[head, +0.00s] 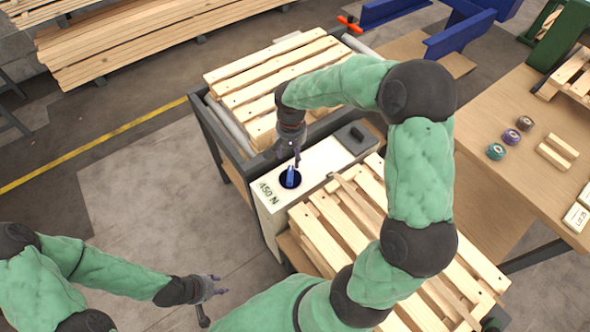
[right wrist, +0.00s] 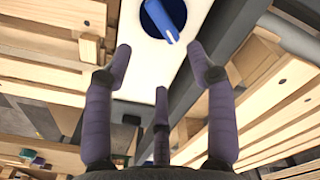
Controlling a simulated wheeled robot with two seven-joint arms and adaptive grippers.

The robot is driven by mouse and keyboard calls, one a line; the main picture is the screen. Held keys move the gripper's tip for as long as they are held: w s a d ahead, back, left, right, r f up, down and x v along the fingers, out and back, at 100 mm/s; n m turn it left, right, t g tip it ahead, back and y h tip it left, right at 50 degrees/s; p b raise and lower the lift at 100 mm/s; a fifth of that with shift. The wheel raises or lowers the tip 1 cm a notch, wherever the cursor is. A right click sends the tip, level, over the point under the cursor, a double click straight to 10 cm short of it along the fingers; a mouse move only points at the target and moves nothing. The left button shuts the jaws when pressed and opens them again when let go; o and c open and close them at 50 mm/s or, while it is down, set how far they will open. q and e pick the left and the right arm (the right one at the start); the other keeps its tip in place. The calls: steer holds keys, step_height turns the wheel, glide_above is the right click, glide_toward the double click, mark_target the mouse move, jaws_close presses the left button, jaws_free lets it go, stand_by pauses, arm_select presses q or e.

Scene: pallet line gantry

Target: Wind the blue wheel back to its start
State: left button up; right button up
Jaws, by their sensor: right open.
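The blue wheel (head: 291,177) is a small blue handle on a dark blue round dial. It is set in the top of a white box (head: 322,165) marked "450 N". In the right wrist view the blue wheel (right wrist: 165,18) shows at the top edge, partly cut off, with its handle slanting down to the right. My right gripper (head: 284,157) is open and empty just above and beside the wheel. In the right wrist view my right gripper (right wrist: 160,55) has its fingers spread, apart from the wheel. My left gripper (head: 221,284) is open and empty at the lower left, over the floor.
Wooden pallets (head: 262,85) lie on the line behind the box and in front of it. A dark block (head: 350,136) sits on the box's right end. A wooden table (head: 525,125) at right holds tape rolls (head: 511,136).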

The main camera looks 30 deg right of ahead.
mark_target(292, 174)
step_height(292, 174, down, 11)
steer(key=b, duration=0.3)
steer(key=shift+r+b, duration=0.2)
steer(key=shift+b, duration=0.2)
jaws_close()
